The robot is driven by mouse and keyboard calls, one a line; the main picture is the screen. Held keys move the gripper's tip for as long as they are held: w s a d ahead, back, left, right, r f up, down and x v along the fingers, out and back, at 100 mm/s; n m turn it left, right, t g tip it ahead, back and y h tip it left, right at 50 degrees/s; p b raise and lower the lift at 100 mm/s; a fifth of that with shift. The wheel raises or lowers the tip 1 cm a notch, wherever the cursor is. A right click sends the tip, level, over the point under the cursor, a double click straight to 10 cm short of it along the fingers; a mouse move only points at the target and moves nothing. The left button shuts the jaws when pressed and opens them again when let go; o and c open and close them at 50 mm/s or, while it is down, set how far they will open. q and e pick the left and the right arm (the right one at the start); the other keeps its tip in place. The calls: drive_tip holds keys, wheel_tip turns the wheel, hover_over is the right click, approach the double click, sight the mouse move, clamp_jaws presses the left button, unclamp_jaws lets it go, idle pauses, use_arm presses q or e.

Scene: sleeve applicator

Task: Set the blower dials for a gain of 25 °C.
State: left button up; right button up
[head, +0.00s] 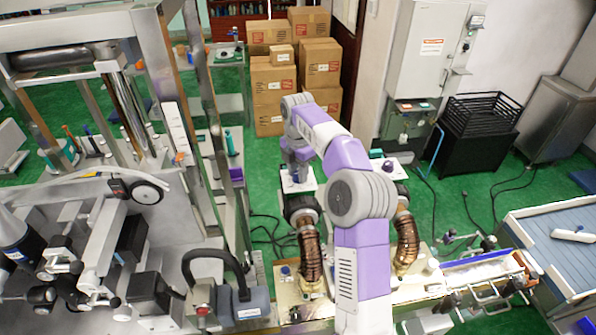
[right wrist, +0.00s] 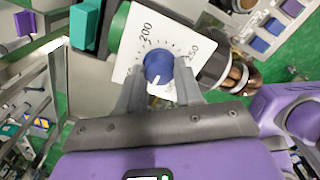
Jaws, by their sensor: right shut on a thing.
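A blue dial knob (right wrist: 158,66) sits on a white scale plate (right wrist: 125,60) in the right wrist view. The scale reads 200 at its upper left and 250 at its right. A white mark on the knob points toward the bottom of that picture. My right gripper (right wrist: 160,88) is shut on this knob, one finger on each side. In the head view the plate (head: 291,186) tops the left blower (head: 302,211), and my right gripper (head: 297,174) reaches down to it. The right blower (head: 407,235) is partly behind my arm; its dial reading is unreadable. My left gripper is out of view.
Copper-coloured ducts (head: 311,258) run down from the blowers to the pale bench. A steel machine frame (head: 205,130) stands close on the left. A conveyor (head: 560,245) lies at the right. Cardboard boxes (head: 270,90) stand behind on the green floor.

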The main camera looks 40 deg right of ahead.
drive_tip(key=m, duration=0.4)
drive_tip(key=shift+w+m, duration=0.1)
drive_tip(key=shift+m, duration=0.2)
drive_tip(key=m, duration=0.5)
drive_tip(key=shift+m, duration=0.3)
drive_tip(key=m, duration=0.5)
drive_tip(key=shift+d, duration=0.1)
drive_tip(key=m, duration=1)
drive_tip(key=shift+d, duration=0.1)
drive_tip(key=m, duration=1.5)
